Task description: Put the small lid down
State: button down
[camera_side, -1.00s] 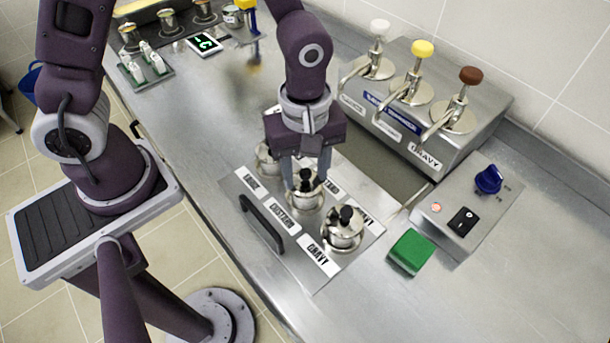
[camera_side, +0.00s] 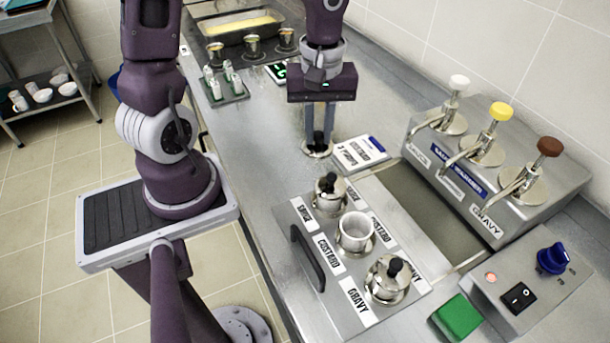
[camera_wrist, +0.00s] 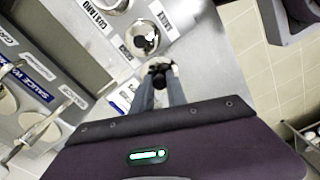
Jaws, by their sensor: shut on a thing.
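My gripper (camera_side: 319,138) is shut on the black knob of the small metal lid (camera_side: 318,151). The lid is level, at or just above the bare counter behind the pots; I cannot tell whether it touches. In the wrist view the black knob (camera_wrist: 158,82) shows between the fingertips, which hide most of the lid. The middle pot (camera_side: 356,232), by the custard label, stands open in the pot plate (camera_side: 337,301). The sauce pot (camera_side: 330,199) and the gravy pot (camera_side: 388,280) have their lids on.
A white and blue card (camera_side: 358,152) lies just right of the lid. The pump dispenser (camera_side: 490,170) stands at the right, with a control box (camera_side: 525,280) and green block (camera_side: 457,318) in front. A bottle rack (camera_side: 226,90) is behind left. Bare counter lies left of the lid.

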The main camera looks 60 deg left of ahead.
jog(key=a+f, duration=0.1)
jog(key=f, duration=0.2)
jog(key=s+a+f, duration=0.1)
jog(key=f, duration=0.3)
jog(key=a+f, duration=0.2)
jog(key=f, duration=0.1)
jog(key=shift+s+f, duration=0.3)
jog(key=shift+f, duration=0.05)
jog(key=c, duration=1.3)
grip_release()
jog(key=shift+f, duration=0.1)
notch_tip(320, 180, up, 12)
jog(key=s+d+r+m+t, duration=0.2)
jog(key=s+d+r+m, duration=0.1)
jog(key=r+m, duration=0.1)
jog(key=s+d+r+m+t, duration=0.2)
jog(key=s+r+m, duration=0.1)
jog(key=r+m, duration=0.1)
jog(key=s+d+r+m+t, duration=0.1)
jog(key=s+d+r+m, duration=0.2)
jog(key=r+m, duration=0.2)
jog(key=shift+s+d+t, duration=0.2)
jog(key=shift+d+t, duration=0.1)
jog(key=shift+t, duration=0.1)
